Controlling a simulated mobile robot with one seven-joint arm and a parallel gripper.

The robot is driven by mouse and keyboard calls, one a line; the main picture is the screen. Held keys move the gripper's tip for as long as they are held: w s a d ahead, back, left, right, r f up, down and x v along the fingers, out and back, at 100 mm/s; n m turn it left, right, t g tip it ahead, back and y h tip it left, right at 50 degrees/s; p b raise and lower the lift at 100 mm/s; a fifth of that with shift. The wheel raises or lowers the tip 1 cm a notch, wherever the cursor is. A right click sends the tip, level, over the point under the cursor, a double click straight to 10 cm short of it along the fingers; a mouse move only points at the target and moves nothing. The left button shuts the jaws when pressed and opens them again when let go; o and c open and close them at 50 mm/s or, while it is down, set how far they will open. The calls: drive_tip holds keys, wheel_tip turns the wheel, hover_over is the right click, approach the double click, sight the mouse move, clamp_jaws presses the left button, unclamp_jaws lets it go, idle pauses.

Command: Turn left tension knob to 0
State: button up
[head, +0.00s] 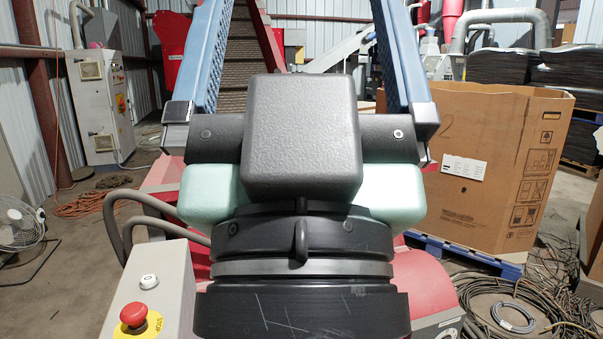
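My gripper (303,12) fills the middle of the head view, seen from behind. Its two blue lattice fingers stand wide apart, and their tips are cut off at the top edge. Nothing shows between the visible parts of the fingers except the background. I cannot make out the left tension knob. A red machine (428,281) is partly visible behind and beside my arm, which hides much of it. At the lower left is a grey control box (172,295) with a red stop button (134,314) on a yellow plate and a white round button (148,281).
A large cardboard box (495,165) stands on a blue pallet (465,255) at the right. Loose cables (530,305) lie on the floor at the lower right. A grey cabinet (100,105) stands at the back left, with an orange cable coil (90,204) nearby. A conveyor (240,45) rises behind.

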wheel_tip(320, 180, up, 33)
drive_tip(key=p, duration=3)
drive_tip(key=shift+p, duration=0.4)
